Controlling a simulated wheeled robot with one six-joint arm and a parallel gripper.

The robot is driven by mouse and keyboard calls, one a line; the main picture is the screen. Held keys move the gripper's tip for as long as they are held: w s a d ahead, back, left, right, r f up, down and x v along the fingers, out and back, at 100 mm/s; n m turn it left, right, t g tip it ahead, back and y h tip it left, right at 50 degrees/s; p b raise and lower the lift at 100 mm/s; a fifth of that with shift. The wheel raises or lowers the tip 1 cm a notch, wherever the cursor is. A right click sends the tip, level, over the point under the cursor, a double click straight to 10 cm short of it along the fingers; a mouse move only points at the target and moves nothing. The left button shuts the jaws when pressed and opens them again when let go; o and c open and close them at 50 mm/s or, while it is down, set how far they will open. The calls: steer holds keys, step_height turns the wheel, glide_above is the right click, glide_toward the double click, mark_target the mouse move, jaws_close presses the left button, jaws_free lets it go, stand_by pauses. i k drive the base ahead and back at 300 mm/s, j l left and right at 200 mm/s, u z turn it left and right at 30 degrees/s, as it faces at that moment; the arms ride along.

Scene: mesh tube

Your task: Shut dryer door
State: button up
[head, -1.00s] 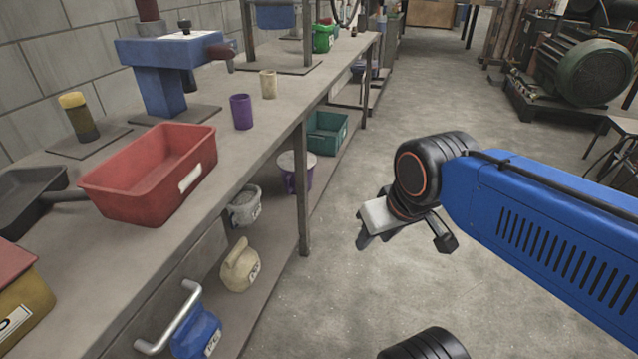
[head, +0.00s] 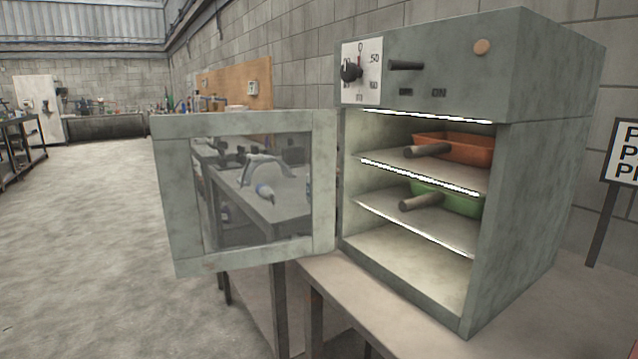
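The dryer (head: 540,170) is a grey-green metal cabinet on a bench at the right in the head view. Its door (head: 323,190), a grey-green frame around a window, is hinged at the cabinet's left front edge and stands wide open, swung out to the left. Inside, an orange tray (head: 460,148) sits on the upper shelf (head: 400,160) and a green tray (head: 462,202) on the lower shelf (head: 440,233); each has a brown handle pointing outward. The cabinet floor looks empty. My gripper is not in view now.
The dryer's bench (head: 400,310) has bare top in front of the cabinet. A dial panel (head: 361,72) is above the opening. A sign (head: 625,152) stands at the far right. Open concrete floor (head: 90,240) lies to the left, with benches beyond.

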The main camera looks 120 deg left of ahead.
mark_target(170, 134)
steer(key=k+z, duration=0.2)
steer(key=k, duration=1.85)
steer(key=k+j+u, duration=0.1)
steer(key=k, duration=0.75)
steer(key=u, duration=0.4)
steer(key=k+u, duration=0.1)
steer(key=u, duration=0.3)
steer(key=j+u, duration=0.1)
steer(key=u, duration=0.3)
steer(key=k+u, duration=0.1)
steer(key=u, duration=0.3)
